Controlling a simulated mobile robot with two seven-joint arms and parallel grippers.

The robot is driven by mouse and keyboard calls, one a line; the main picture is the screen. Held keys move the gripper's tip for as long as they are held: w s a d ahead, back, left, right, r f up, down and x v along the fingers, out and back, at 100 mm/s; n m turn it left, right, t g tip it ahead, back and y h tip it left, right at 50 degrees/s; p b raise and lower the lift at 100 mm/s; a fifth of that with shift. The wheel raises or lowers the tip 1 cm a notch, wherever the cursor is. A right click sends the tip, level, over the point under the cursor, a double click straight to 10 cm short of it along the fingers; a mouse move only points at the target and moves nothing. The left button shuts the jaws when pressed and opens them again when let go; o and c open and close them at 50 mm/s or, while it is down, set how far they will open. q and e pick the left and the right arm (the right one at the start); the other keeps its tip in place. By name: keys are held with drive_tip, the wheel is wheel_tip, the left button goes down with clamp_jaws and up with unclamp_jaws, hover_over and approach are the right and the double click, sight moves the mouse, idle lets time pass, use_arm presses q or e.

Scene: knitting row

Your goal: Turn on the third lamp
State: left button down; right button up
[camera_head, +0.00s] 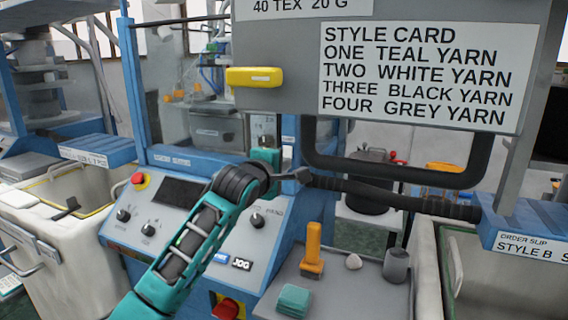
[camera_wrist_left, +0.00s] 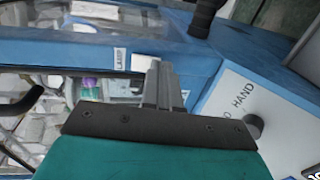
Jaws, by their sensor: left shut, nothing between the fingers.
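My left gripper (camera_head: 265,143) is at the blue-framed machine's upright, just above its sloped control panel, with its teal body partly behind my own wrist. In the left wrist view its two grey fingers (camera_wrist_left: 160,82) are shut together with nothing between them. The fingertips overlap the lower edge of a small white plate (camera_wrist_left: 146,62) on the blue frame; I cannot tell whether they touch it. A small label (camera_wrist_left: 120,58) beside the plate appears to read LAMP. No lit lamp can be made out, and which lamp is the third is not clear. My right gripper is not visible.
The control panel (camera_head: 180,215) has dark knobs, a display and a red button (camera_head: 139,179). A grey board with a style card (camera_head: 420,75) and a black looped handle (camera_head: 400,172) stand close on the right. A grey tray (camera_head: 340,285) holds small items below.

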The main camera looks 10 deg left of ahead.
use_arm(q)
drive_tip(key=shift+w+d+f, duration=0.1)
drive_tip(key=shift+w+d, duration=0.05)
drive_tip(key=shift+w, duration=0.4)
drive_tip(key=shift+w+b, duration=0.2)
drive_tip(key=shift+b, duration=0.3)
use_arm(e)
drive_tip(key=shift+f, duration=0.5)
use_arm(q)
drive_tip(key=shift+f, duration=0.1)
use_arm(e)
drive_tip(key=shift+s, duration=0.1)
